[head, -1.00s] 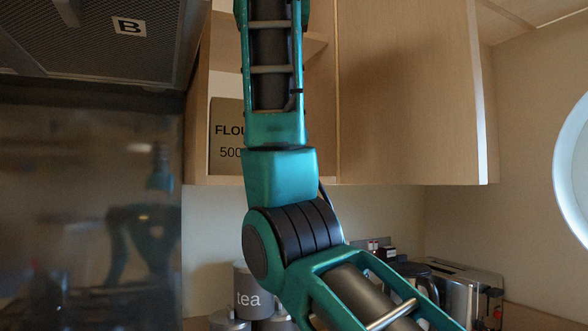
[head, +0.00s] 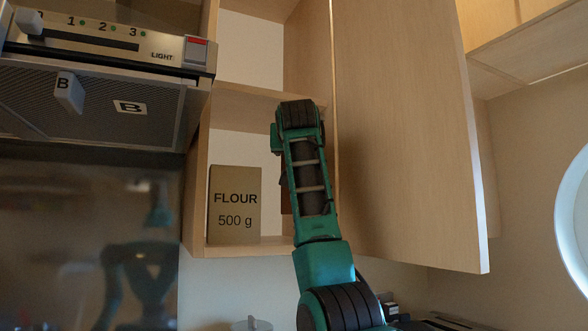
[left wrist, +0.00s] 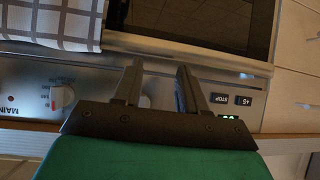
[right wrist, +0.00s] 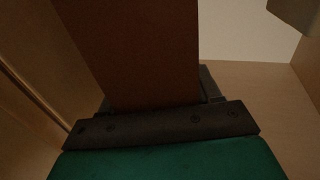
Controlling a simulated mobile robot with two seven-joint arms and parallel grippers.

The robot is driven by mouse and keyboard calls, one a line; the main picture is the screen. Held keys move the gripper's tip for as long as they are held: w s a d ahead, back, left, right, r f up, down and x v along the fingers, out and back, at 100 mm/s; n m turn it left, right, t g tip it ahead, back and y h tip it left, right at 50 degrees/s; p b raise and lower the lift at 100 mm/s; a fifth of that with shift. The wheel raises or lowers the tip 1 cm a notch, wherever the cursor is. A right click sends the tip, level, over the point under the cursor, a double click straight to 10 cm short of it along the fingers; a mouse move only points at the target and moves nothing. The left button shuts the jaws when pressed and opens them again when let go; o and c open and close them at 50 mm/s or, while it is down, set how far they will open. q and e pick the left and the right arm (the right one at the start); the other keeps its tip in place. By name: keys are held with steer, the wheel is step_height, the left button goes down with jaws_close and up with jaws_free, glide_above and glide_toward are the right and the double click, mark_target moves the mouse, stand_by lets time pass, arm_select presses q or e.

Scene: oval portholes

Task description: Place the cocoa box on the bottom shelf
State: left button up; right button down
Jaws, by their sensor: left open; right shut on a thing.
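The cocoa box (right wrist: 135,50) is a plain dark brown block in the right wrist view, with no lettering visible. My right gripper (right wrist: 157,95) is shut on it. In the head view my right arm reaches up into the open wall cabinet and hides that gripper; a small brown patch (head: 286,198), probably the box, shows beside the forearm. The bottom shelf (head: 255,250) is the cabinet floor; whether the box touches it I cannot tell. My left gripper (left wrist: 159,68) is open and empty above the cooker's control panel.
The flour box (head: 235,205) stands upright on the bottom shelf, left of my arm. The cabinet's open door (head: 400,130) is to the right. The cooker hood (head: 110,85) is to the left. A checked cloth (left wrist: 55,20) hangs by the cooker panel (left wrist: 35,90).

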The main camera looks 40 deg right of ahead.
step_height(320, 180, down, 5)
steer(key=shift+r, duration=0.1)
steer(key=shift+w+d+f, duration=0.1)
steer(key=shift+f, duration=0.2)
steer(key=shift+f, duration=0.1)
steer(key=shift+c, duration=1.1)
jaws_free()
